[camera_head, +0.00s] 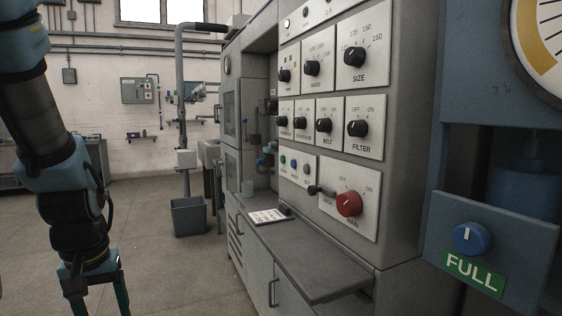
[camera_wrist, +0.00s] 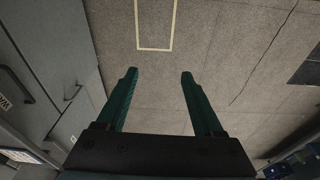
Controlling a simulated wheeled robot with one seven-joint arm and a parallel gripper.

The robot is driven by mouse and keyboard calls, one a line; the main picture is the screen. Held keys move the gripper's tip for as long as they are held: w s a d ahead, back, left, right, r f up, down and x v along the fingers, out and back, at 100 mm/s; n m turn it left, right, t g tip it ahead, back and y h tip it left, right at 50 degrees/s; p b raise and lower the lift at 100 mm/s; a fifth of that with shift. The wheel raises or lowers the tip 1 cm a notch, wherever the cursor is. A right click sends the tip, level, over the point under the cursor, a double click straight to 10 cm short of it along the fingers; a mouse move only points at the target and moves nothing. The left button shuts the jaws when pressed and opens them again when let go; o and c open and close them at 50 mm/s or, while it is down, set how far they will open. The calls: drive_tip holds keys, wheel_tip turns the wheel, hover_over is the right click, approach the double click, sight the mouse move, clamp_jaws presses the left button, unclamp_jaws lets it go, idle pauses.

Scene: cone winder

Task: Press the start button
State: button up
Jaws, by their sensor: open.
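A control panel (camera_head: 300,185) on the grey machine carries a small plate with a row of round buttons. One button is green (camera_head: 283,158), one is blue-grey (camera_head: 294,163) and a third (camera_head: 306,168) is pale. Their labels are too small to read, so I cannot tell which is the start button. My gripper (camera_head: 97,298) hangs at the lower left of the head view, well apart from the panel, with its fingertips cut off by the frame. In the wrist view my gripper (camera_wrist: 159,76) is open and empty, its two green fingers apart over bare floor. No button shows there.
The panel also has several black knobs, a red MAIN knob (camera_head: 348,204) and a small black lever (camera_head: 320,191). A grey ledge (camera_head: 310,262) juts out below it. A blue FULL knob (camera_head: 468,238) is at right. A bin (camera_head: 189,217) stands behind. Floor (camera_head: 165,270) between is clear.

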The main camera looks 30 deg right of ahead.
clamp_jaws()
idle(0.3)
idle(1.1)
